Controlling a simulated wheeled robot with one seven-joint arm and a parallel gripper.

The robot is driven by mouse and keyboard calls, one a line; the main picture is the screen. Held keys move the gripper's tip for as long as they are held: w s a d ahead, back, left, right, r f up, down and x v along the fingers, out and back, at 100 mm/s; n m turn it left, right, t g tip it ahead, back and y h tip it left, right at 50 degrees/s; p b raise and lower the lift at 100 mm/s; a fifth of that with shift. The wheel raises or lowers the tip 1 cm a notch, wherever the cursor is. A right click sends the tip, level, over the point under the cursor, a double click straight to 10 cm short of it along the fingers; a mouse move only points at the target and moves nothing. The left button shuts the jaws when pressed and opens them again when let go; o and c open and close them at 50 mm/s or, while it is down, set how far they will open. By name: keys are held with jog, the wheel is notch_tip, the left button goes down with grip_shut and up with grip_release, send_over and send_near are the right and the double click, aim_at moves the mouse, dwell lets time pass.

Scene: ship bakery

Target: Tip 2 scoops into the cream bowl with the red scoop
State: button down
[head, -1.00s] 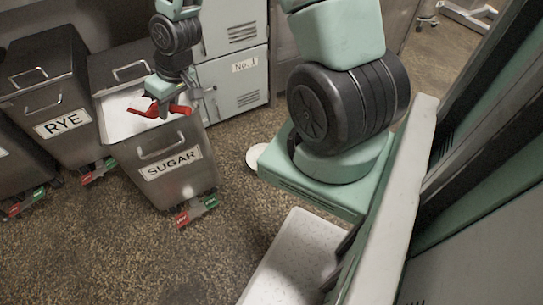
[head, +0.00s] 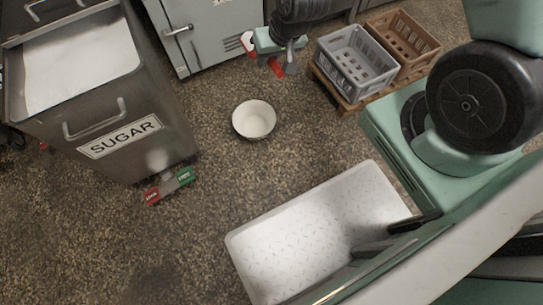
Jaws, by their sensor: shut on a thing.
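My gripper (head: 282,62) is shut on the red scoop (head: 277,69), which shows at the top middle of the head view. I cannot tell how much the scoop's bowl holds; a pale patch shows at its upper left end. A cream bowl (head: 254,136) stands on the floor below and to the left of my gripper, apart from it. The bowl's inside looks pale, and I cannot tell whether anything lies in it. The sugar bin (head: 170,143) stands open at the left, with white sugar (head: 80,62) inside.
A grey crate (head: 378,88) and a brown crate (head: 425,62) stand on a wooden pallet (head: 345,104) at the upper right. A grey locker (head: 215,35) is behind. Speckled floor around the bowl is clear.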

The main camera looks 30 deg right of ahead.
jog(key=s+a+f+m+b, duration=0.15)
jog(key=s+f+b, duration=0.35)
jog(key=f, duration=0.5)
jog(key=s+a+f+b, duration=0.2)
jog(key=f+b, duration=0.6)
jog(key=f, duration=0.2)
jog(key=s+a+f+m+b, duration=0.15)
jog(key=s+f+b, duration=0.35)
jog(key=f, duration=0.5)
jog(key=w+d+r+g+p, duration=0.1)
jog(key=w+r+g+p, duration=0.2)
jog(key=w+g, duration=0.2)
jog(key=w+d+r+g+y+p, duration=0.1)
jog(key=w+r+g+p, duration=0.2)
jog(key=w, duration=0.9)
jog(key=shift+w+d+r+g, duration=0.2)
jog(key=shift+r+g, duration=0.3)
jog(key=shift+g, duration=0.7)
jog(key=shift+r, duration=0.15)
